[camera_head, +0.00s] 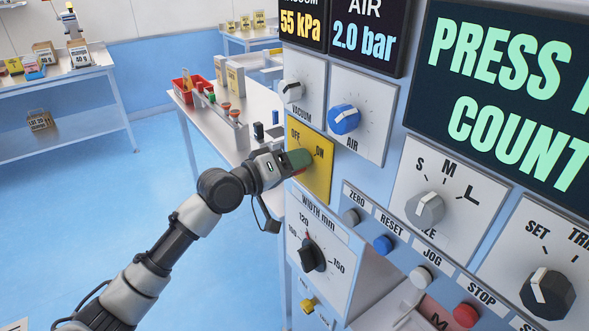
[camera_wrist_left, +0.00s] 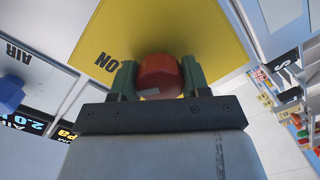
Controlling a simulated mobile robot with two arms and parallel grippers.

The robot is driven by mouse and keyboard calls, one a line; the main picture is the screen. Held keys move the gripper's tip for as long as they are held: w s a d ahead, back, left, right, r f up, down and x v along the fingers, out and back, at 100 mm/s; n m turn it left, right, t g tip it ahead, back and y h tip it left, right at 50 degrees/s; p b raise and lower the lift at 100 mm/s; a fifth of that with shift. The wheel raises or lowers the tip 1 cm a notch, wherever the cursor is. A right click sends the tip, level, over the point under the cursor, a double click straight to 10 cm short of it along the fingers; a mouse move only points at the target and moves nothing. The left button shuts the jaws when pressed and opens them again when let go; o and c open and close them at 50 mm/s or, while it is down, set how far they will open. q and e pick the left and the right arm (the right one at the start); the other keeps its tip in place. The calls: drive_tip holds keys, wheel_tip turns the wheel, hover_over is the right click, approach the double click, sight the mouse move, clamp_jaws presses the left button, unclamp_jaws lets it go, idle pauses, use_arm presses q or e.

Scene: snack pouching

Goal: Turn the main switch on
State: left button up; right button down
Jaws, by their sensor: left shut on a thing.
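The main switch is a red knob (camera_wrist_left: 160,76) on a yellow plate (camera_head: 318,180) marked OFF and ON. The plate sits on the machine's upright front, below the vacuum and air dials. My left gripper (camera_head: 298,160) reaches it from the left in the head view. In the left wrist view its two green fingers (camera_wrist_left: 159,80) are shut on the knob, one on each side. A small pale mark shows on the knob's near edge. In the head view the gripper hides most of the knob, and I cannot tell which way it points. My right gripper is not in view.
Close by are a blue air knob (camera_head: 344,119), a white vacuum knob (camera_head: 291,91) and a black width knob (camera_head: 312,256). A row of buttons, with a red stop button (camera_head: 466,315), runs lower right. A table (camera_head: 205,125) with small items stands behind my gripper.

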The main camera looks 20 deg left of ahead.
use_arm(q)
drive_tip(key=shift+f+m+b, duration=0.2)
drive_tip(key=shift+m+b, duration=0.3)
drive_tip(key=shift+m, duration=0.8)
drive_tip(key=shift+d, duration=0.1)
drive_tip(key=o, duration=0.8)
drive_tip(key=shift+o, duration=0.7)
drive_tip(key=shift+r, duration=0.1)
drive_tip(key=b+v, duration=0.3)
drive_tip(key=v, duration=0.8)
